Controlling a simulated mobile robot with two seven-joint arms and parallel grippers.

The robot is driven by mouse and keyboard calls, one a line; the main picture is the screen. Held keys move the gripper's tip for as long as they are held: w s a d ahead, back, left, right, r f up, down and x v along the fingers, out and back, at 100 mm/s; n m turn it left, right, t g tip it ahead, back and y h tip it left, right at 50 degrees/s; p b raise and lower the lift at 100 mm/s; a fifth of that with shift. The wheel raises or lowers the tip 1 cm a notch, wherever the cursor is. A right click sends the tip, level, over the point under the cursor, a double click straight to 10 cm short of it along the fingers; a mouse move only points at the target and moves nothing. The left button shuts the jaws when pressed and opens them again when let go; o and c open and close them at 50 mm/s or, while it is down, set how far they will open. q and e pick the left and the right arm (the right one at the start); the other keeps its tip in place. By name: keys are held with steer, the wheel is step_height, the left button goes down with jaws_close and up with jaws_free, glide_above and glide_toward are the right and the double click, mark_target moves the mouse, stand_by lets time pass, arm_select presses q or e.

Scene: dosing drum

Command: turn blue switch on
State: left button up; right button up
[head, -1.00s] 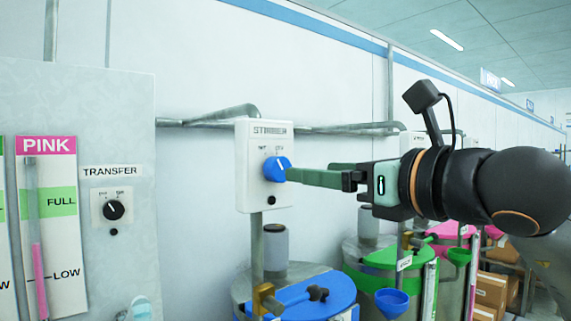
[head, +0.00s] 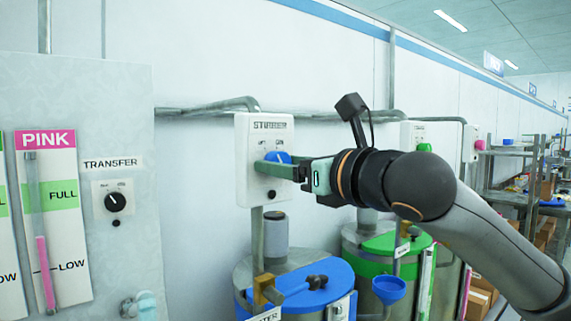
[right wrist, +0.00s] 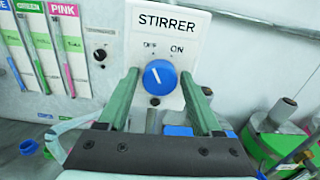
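The blue switch (right wrist: 160,77) is a round knob with a white pointer line on a white STIRRER box (head: 264,130). In the right wrist view its line tilts up-left, towards the OFF label; ON is printed at the upper right. In the head view the blue switch (head: 278,157) is partly hidden by my right gripper (head: 276,164). The right gripper's green fingers are open, one on each side of the knob, and a small gap shows on both sides in the right wrist view. My left gripper is not in view.
A drum with a blue lid (head: 325,283) stands below the box, with a green-lidded drum (head: 386,243) to its right. A TRANSFER dial (head: 115,202) and level gauges are on the panel (head: 100,130) at left. Pipes (head: 330,117) run along the wall.

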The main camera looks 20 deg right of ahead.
jaws_close()
arm_select(q)
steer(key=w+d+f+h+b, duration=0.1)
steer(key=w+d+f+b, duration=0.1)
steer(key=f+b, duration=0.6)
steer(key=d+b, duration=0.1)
steer(key=b, duration=0.3)
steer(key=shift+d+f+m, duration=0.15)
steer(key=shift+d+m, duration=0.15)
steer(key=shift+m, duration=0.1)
arm_select(e)
steer(key=m, duration=1.1)
steer(key=shift+m, duration=0.4)
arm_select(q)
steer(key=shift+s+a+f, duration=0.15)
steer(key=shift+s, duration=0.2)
arm_select(e)
steer(key=shift+d, duration=0.1)
